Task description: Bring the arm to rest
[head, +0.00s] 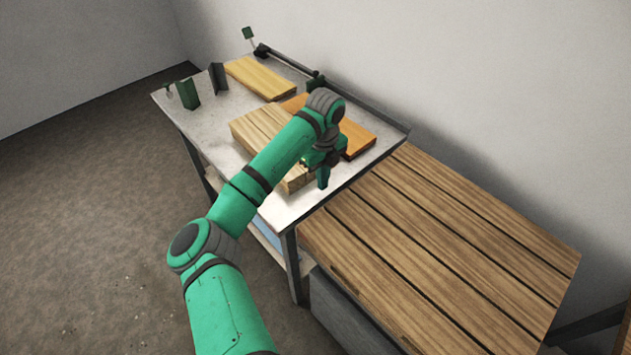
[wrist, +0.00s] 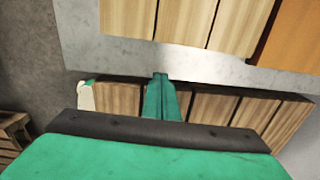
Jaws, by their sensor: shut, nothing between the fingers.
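My gripper (head: 323,177) is at the end of my green arm, above the near right part of the metal-topped table (head: 225,150). In the wrist view its fingers (wrist: 161,98) are together with nothing between them. A pale wooden board (head: 262,126) lies on the table, partly hidden behind my arm. An orange board (head: 357,138) lies behind my gripper, partly covered by the arm. Whether my gripper touches the pale board is hard to tell in the head view.
A yellowish board (head: 261,77) lies at the table's far end. Dark green upright brackets (head: 189,93) stand at its left edge. A bar (head: 288,62) runs along the back edge by the wall. A slatted wooden surface (head: 435,240) adjoins at right. The floor at left is clear.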

